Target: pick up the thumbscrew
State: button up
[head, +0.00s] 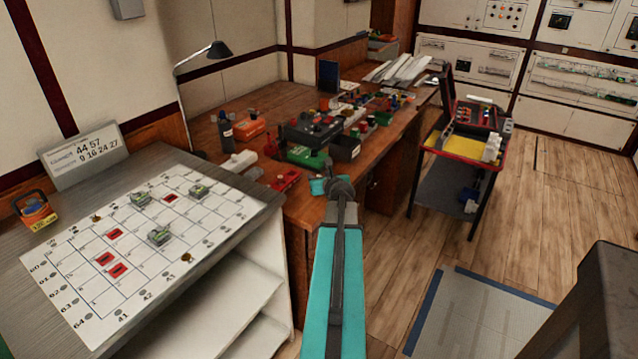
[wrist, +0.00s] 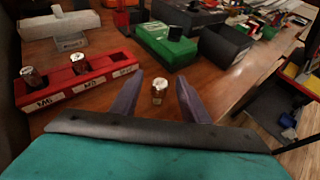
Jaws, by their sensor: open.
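A small silvery metal cylinder (wrist: 159,91), which looks like the thumbscrew, stands on the brown wooden bench (wrist: 215,85) in the wrist view. My gripper (wrist: 159,77) is open, with one dark finger on each side of it and a visible gap to both fingers. It is not clear whether the fingers are low enough to be level with it. In the head view my gripper (head: 325,186) is over the near edge of the bench, and I cannot make out the thumbscrew there.
A labelled red rack (wrist: 85,86) with two similar metal pieces lies just left of my gripper. A green box (wrist: 165,47) and a dark open bin (wrist: 226,45) stand beyond. A white block (wrist: 60,25) is at the back left. Bare bench surrounds the thumbscrew.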

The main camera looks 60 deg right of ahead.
dwell(0.4)
jog(key=shift+x, duration=2.6)
jog(key=shift+s+f, duration=0.1)
jog(key=shift+f, duration=0.05)
grip_shut()
